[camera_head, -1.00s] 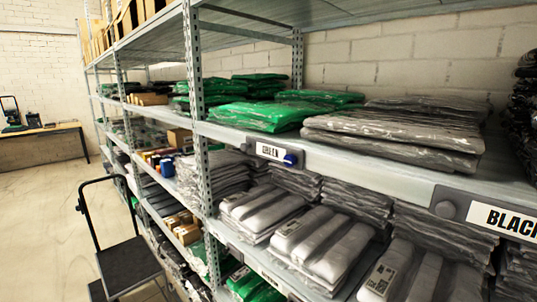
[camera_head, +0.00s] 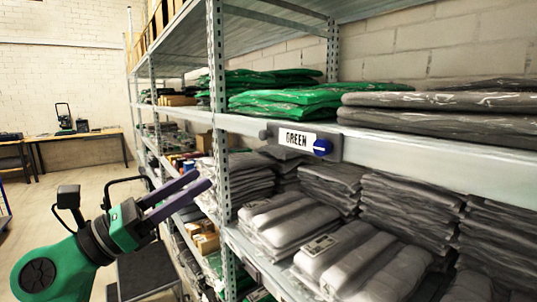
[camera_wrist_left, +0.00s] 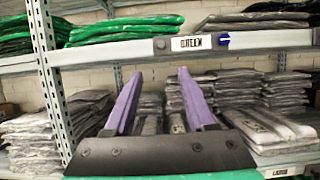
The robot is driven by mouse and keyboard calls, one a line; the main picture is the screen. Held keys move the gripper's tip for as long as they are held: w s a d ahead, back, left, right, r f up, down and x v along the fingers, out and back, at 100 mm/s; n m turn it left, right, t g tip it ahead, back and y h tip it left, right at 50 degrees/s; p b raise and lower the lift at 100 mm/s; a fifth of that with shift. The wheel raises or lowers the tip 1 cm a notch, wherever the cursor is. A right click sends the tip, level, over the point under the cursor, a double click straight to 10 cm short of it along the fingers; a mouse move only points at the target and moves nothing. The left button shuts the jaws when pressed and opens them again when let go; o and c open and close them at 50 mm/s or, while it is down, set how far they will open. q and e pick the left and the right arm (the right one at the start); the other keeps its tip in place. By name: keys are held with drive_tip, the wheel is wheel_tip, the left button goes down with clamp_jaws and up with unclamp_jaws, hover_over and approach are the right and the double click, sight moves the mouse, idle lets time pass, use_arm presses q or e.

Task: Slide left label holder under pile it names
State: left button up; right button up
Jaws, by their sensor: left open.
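The left label holder (camera_head: 300,141), a grey strip with a white "GREEN" card and a blue round knob, sits on the front edge of the upper shelf. It also shows in the left wrist view (camera_wrist_left: 192,43). A pile of green bagged garments (camera_head: 290,101) lies on that shelf above and behind it. A grey pile (camera_head: 440,111) lies just right of the green one. My left gripper (camera_head: 192,194) is open and empty, in front of the rack, left of and below the holder. Its purple fingers show apart in the left wrist view (camera_wrist_left: 155,95). My right gripper is out of view.
The shelf's front edge (camera_head: 430,158) is bare right of the holder. A rack upright (camera_head: 219,110) stands left of the holder. Grey bagged garments (camera_head: 290,222) fill the shelf below. A dark trolley (camera_head: 146,272) stands on the floor at left.

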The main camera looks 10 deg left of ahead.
sight(261, 137)
use_arm(q)
drive_tip(key=p+x, duration=0.2)
drive_tip(key=x, duration=0.2)
drive_tip(key=p+x, duration=0.3)
drive_tip(key=x, duration=0.2)
drive_tip(key=p+x, duration=0.2)
drive_tip(key=x, duration=0.2)
drive_tip(key=shift+w+d+r+p, duration=0.15)
drive_tip(key=shift+d+r+p, duration=0.1)
drive_tip(key=shift+r+p, duration=0.2)
clamp_jaws()
idle(0.4)
